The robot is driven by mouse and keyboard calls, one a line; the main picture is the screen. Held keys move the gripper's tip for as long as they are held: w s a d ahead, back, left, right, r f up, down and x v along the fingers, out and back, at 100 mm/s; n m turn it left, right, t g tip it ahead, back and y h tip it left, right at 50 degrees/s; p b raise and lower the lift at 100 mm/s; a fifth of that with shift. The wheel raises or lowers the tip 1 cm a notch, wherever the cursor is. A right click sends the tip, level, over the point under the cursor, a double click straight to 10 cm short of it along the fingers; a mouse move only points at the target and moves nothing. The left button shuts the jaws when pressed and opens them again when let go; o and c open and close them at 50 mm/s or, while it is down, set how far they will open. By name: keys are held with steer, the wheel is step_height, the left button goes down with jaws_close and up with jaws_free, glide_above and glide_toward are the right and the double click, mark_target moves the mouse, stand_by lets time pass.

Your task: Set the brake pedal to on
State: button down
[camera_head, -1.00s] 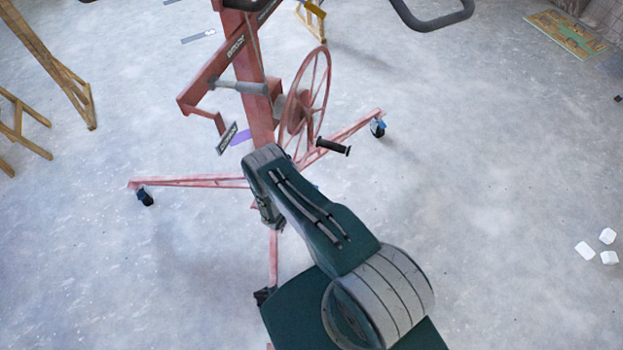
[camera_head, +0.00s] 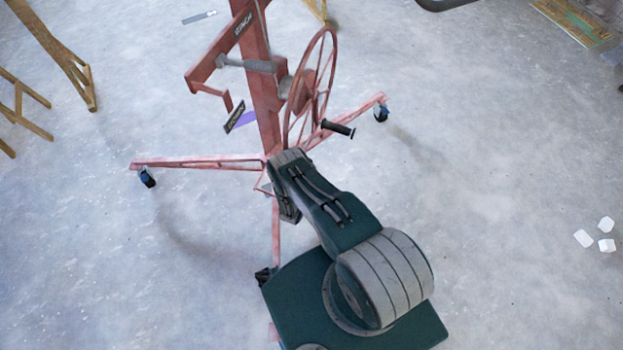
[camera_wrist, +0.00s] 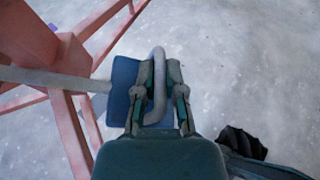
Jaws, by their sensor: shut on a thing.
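The red panel lift (camera_head: 267,105) stands on its wheeled legs in the middle of the head view. In the wrist view, a blue plate at the end of a grey bar, apparently the brake pedal (camera_wrist: 122,76), sits beside the red post. A grey bent loop (camera_wrist: 158,62) stands over the blue plate. My gripper (camera_wrist: 159,72) has its two fingers on either side of this loop and is shut on it. In the head view my gripper and the pedal are hidden behind my arm. I cannot tell the pedal's setting.
The lift's handwheel (camera_head: 312,88) with its black handle (camera_head: 338,128) stands close above my arm. Red legs with casters (camera_head: 147,177) spread along the floor. Wooden trestles (camera_head: 55,55) stand at the left. White blocks (camera_head: 598,234) lie at the right. The floor between is clear.

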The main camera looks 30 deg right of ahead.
steer(key=shift+f, duration=0.1)
stand_by(0.3)
steer(key=c, duration=0.7)
jaws_free()
steer(key=shift+d, duration=0.1)
steer(key=v, duration=1.2)
steer(key=shift+f, duration=0.1)
